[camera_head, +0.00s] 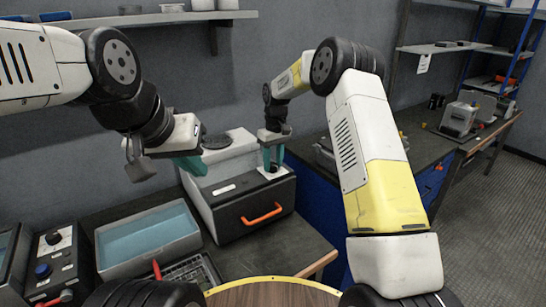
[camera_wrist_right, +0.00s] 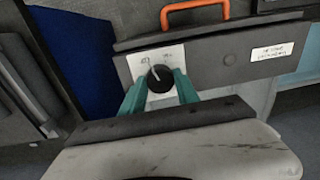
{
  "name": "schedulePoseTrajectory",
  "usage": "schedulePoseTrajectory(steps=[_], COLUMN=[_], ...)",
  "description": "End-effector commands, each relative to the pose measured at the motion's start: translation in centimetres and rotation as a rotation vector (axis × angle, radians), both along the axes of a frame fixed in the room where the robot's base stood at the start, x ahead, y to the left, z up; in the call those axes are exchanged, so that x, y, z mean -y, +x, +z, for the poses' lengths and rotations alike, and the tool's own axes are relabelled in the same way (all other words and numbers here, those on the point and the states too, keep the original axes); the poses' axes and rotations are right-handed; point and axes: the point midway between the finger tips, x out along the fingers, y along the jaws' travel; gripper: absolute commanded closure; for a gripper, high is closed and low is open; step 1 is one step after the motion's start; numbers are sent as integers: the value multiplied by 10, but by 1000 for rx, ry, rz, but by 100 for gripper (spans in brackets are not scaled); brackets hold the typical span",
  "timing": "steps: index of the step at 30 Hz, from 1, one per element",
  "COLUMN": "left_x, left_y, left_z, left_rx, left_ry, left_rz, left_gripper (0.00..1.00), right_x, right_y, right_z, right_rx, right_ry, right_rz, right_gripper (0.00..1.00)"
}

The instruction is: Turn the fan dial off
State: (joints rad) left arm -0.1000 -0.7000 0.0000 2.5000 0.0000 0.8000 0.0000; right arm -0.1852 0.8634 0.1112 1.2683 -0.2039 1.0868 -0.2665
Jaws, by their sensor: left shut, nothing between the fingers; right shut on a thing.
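A black fan dial (camera_wrist_right: 160,79) sits on a white marked plate (camera_wrist_right: 143,66) on the dark sloped panel of a grey-and-white box (camera_head: 228,218). My right gripper (camera_wrist_right: 161,88) has its teal fingers on either side of the dial and is shut on it. In the head view this gripper (camera_head: 273,158) points down at the box's top right, and its fingers mostly hide the dial. The dial's exact pointer angle is hard to tell. My left gripper (camera_head: 192,166) is shut and empty, in the air beside the box's upper left.
An orange handle (camera_head: 262,215) is on the box's front. A tray with a blue inside (camera_head: 147,238) stands left of it. A control box with a blue knob (camera_head: 43,271) is at far left. A dark bench (camera_head: 420,140) with devices runs along the right.

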Motion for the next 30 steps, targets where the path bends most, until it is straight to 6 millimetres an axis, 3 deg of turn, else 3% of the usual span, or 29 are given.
schedulePoseTrajectory(steps=[9,26,27,30], left_x=[0,0,0,0], left_y=[0,0,0,0], left_z=[0,0,0,0], left_rx=[0,0,0,0], left_ry=[0,0,0,0], left_rz=[0,0,0,0], left_gripper=[100,100,100,100], right_x=[0,-1,-1,-1], right_y=[1,1,1,1], right_z=[1,1,1,1], right_rx=[3,3,3,3], right_ry=[1,1,1,1], right_rz=[137,171,171,171], right_gripper=[100,100,61,41])
